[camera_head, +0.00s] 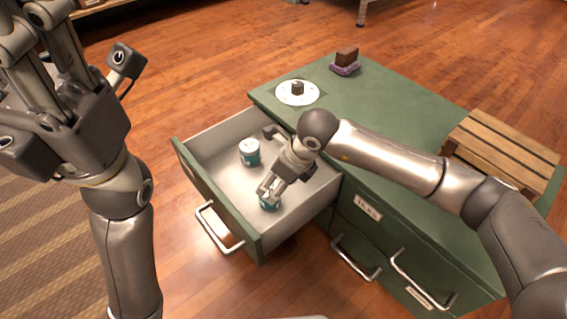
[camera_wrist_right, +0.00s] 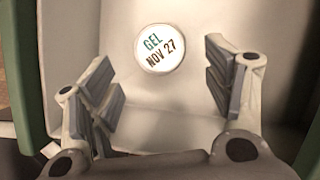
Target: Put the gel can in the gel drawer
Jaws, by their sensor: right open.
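A teal can with a white lid (camera_head: 249,152) stands upright in the open drawer (camera_head: 220,132). My right gripper is open and reaches down into the drawer. In the right wrist view, a round white lid reading GEL NOV 27 (camera_wrist_right: 160,49) shows beyond the parted fingers, with nothing between them.
The green cabinet top (camera_head: 400,110) holds a white plate (camera_head: 297,93) with a small dark piece, a brown block on a purple base (camera_head: 345,62), and a slatted wooden crate (camera_head: 505,152). Closed drawers with metal handles (camera_head: 357,258) are below. Wooden floor lies around.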

